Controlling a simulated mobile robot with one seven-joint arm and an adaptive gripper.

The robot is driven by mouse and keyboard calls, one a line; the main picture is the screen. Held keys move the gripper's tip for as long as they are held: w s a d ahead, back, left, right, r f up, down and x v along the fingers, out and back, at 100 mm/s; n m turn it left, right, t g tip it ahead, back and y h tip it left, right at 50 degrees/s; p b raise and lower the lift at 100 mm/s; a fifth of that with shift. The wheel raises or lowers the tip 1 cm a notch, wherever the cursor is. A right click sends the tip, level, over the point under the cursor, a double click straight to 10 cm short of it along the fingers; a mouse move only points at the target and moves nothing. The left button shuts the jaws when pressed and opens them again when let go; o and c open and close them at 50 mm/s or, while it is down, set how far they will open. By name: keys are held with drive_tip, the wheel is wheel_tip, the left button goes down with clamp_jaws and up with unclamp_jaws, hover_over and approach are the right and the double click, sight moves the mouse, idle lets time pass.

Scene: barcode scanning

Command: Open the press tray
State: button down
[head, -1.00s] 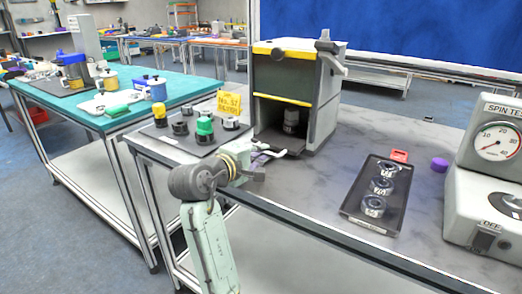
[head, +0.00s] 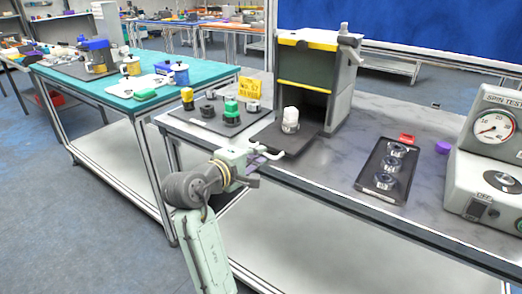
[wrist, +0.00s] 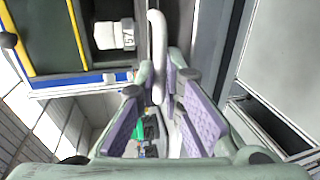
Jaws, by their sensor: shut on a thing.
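The press (head: 318,75) is a dark grey box with yellow bars on the bench. Its dark tray (head: 288,144) is slid out of the front opening. A pale cylindrical part (head: 290,119) stands on the tray; it also shows in the wrist view (wrist: 112,36). A white handle (head: 268,151) projects from the tray's front. My gripper (head: 255,160) is at this handle, over the bench's front edge. In the wrist view my gripper (wrist: 165,108) has its purple-padded fingers on either side of the white handle (wrist: 158,45), shut on it.
A black tray (head: 386,180) with three round parts lies to the right. The spin tester (head: 492,150) stands at the far right. Bare bench lies between press and black tray.

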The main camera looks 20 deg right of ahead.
drive_tip(key=shift+a, duration=0.1)
drive_tip(key=c, duration=2)
unclamp_jaws()
drive_tip(key=shift+s+a, duration=0.1)
drive_tip(key=v, duration=1.2)
